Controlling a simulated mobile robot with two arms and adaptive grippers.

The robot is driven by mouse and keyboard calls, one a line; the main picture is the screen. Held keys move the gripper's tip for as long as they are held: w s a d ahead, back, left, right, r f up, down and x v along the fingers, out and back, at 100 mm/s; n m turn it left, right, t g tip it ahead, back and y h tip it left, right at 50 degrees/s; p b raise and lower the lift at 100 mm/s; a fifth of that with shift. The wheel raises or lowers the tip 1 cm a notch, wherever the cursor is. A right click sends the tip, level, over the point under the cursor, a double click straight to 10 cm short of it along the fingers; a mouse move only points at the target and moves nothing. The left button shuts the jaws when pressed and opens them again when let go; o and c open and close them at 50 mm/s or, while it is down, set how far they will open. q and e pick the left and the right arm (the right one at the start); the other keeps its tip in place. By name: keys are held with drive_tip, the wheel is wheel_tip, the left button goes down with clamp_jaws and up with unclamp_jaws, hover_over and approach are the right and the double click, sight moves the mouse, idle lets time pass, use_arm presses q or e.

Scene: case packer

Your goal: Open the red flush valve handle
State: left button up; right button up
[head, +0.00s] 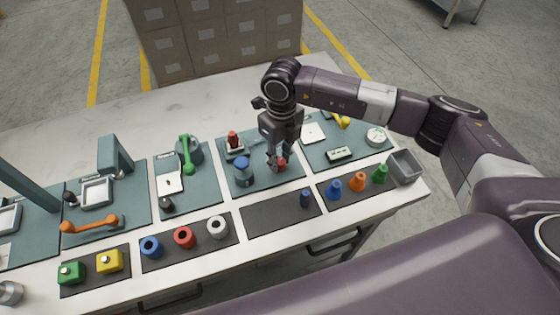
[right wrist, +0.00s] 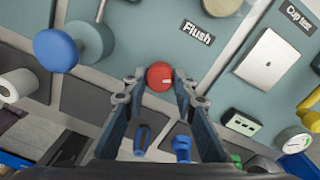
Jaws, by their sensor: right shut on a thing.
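The red flush valve handle (right wrist: 160,74) shows as a small round red knob beside the "Flush" label (right wrist: 197,32) in the right wrist view. In the head view its red part (head: 282,163) shows low on the teal panel, partly hidden by my right gripper (head: 277,163). My right gripper points down, with its two fingers (right wrist: 160,84) on either side of the knob, shut on it. How far the handle is turned cannot be told. My left gripper is not in view.
A blue-topped valve (head: 243,170) stands close left of my right gripper, and a red-topped part (head: 233,140) stands behind it. Blue, orange (head: 358,181) and green cones and a grey bin (head: 404,166) are to the right. A green lever (head: 187,156) stands further left.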

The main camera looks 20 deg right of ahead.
sight(281, 160)
drive_tip(key=m+b, duration=0.2)
drive_tip(key=m, duration=0.2)
drive_tip(key=shift+w, duration=0.15)
drive_tip(key=shift+r+m+b, duration=0.15)
drive_tip(key=shift+m+b, duration=0.2)
drive_tip(key=shift+m, duration=0.95)
drive_tip(key=o, duration=1.2)
drive_tip(key=shift+c, duration=0.2)
wheel_tip(281, 160, up, 12)
drive_tip(key=shift+d, duration=0.2)
